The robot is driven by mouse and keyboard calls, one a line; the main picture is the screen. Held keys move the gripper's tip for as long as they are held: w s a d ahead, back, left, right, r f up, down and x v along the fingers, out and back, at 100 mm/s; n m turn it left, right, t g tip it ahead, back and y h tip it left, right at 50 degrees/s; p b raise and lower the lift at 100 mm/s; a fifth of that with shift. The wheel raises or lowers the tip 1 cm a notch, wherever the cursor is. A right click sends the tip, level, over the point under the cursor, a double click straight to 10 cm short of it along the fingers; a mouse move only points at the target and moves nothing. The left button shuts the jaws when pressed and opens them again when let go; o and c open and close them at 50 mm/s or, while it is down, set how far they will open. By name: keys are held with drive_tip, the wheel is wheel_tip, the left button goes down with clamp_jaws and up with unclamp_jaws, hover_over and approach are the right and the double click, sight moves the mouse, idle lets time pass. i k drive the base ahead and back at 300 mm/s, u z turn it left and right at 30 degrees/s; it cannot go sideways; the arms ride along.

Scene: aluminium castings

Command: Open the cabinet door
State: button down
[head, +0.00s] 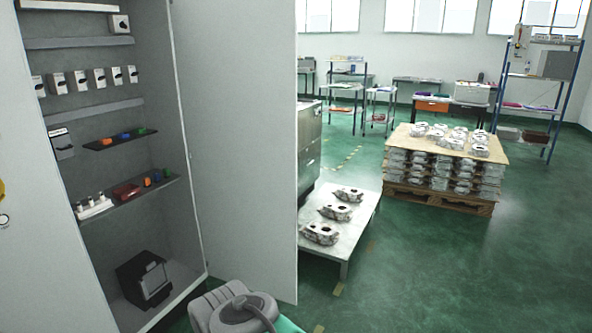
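A tall grey-white cabinet (90,205) stands at the left, and its inside with shelves and fitted parts shows. Its door (235,130) stands swung open on the right side of the opening, wide enough to show the interior. At the bottom middle a grey rounded part of my own arm (235,308) shows, in front of the door's lower edge. My gripper's fingers do not show in this view. The door's handle does not show either.
A low table (345,253) with several castings stands just right of the door. A pallet (440,198) stacked with castings is farther right. Shelving and workbenches line the back wall. Green floor (450,285) is clear at the front right.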

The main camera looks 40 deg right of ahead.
sight(236, 60)
drive_tip(key=z, duration=0.55)
drive_tip(key=i, duration=0.6)
drive_tip(key=z, duration=0.45)
drive_tip(key=i, duration=0.9)
drive_tip(key=u, duration=0.9)
drive_tip(key=i, duration=0.6)
drive_tip(key=u, duration=0.6)
